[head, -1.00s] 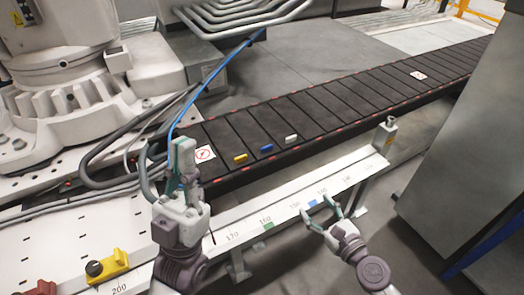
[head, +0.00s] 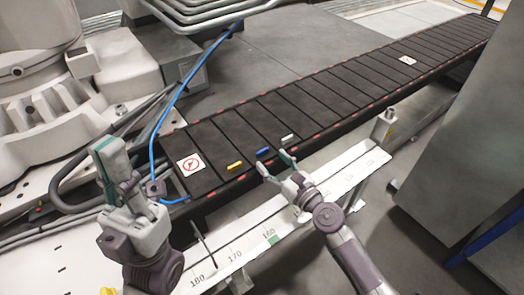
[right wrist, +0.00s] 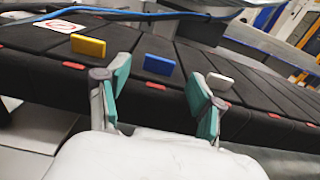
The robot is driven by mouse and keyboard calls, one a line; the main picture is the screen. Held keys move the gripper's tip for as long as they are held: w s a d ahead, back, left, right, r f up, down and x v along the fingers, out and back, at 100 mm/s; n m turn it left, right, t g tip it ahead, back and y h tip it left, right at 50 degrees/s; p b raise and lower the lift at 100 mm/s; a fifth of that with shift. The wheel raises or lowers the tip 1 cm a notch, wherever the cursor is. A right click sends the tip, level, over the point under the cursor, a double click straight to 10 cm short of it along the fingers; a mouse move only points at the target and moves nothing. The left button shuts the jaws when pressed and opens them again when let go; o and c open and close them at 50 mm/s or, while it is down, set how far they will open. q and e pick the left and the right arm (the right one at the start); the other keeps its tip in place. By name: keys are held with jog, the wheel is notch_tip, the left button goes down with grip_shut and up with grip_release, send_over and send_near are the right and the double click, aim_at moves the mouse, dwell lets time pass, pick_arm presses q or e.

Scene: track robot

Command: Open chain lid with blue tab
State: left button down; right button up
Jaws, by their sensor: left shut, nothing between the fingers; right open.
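The blue tab (head: 263,152) stands on the black segmented chain cover (head: 320,105), between a yellow tab (head: 234,166) and a white tab (head: 287,138). In the right wrist view the blue tab (right wrist: 159,65) shows between and beyond the fingertips, with the yellow tab (right wrist: 88,47) on the left and the white tab (right wrist: 220,81) on the right. My right gripper (head: 275,167) is open and empty, just in front of the cover's near edge; its fingers also show in the right wrist view (right wrist: 158,80). My left gripper (head: 108,150) is shut and empty, pointing up left of the cover.
A white numbered rail (head: 340,182) runs along the near side of the cover, with a post (head: 384,124) at its far end. A blue cable (head: 152,140) curves past the cover's left end. A grey cabinet (head: 450,150) stands at right.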

aim_at(263, 152)
jog(key=x, duration=0.5)
jog(key=shift+w+a+b, duration=0.1)
jog(key=shift+w+b, duration=0.05)
jog(key=shift+b, duration=0.25)
grip_shut()
